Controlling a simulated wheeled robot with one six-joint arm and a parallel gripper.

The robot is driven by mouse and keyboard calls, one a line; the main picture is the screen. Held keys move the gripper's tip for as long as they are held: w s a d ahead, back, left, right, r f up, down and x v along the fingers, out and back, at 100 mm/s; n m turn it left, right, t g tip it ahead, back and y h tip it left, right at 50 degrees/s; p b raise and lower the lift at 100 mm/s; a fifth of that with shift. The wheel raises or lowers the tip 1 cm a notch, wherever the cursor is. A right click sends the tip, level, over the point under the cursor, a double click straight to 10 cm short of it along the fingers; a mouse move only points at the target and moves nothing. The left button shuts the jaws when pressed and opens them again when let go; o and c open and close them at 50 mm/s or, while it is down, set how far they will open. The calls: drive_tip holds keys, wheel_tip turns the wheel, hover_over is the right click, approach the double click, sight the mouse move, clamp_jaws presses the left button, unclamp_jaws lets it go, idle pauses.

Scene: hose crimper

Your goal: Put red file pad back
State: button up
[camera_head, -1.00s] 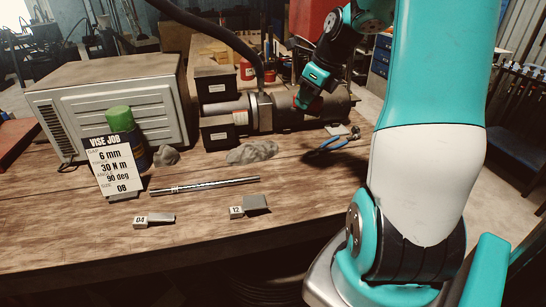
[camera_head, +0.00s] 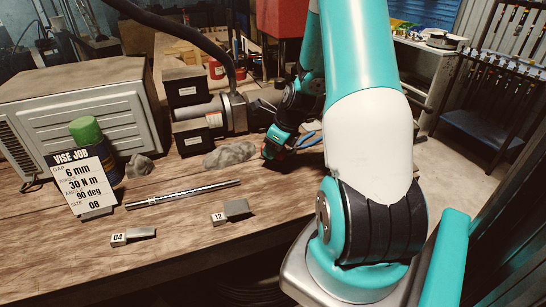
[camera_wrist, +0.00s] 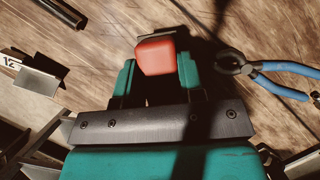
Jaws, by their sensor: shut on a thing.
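The red file pad (camera_wrist: 157,55) shows in the wrist view as a red block between the two teal fingers. My gripper (camera_wrist: 156,78) is shut on it, with the wood bench top behind it. In the head view my gripper (camera_head: 272,151) is low over the bench, right of the grey lump and in front of the dark cylindrical machine (camera_head: 236,112). I cannot tell whether the pad touches the bench.
Blue-handled pliers (camera_wrist: 245,68) lie right of my gripper. Pieces tagged 12 (camera_head: 237,208) and 04 (camera_head: 142,233), a metal rod (camera_head: 183,194), a grey lump (camera_head: 229,155) and a job card (camera_head: 83,182) are on the bench. The front bench top is mostly clear.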

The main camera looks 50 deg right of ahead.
drive_tip(key=shift+f, duration=1.8)
drive_tip(key=shift+f, duration=0.1)
drive_tip(key=o, duration=1)
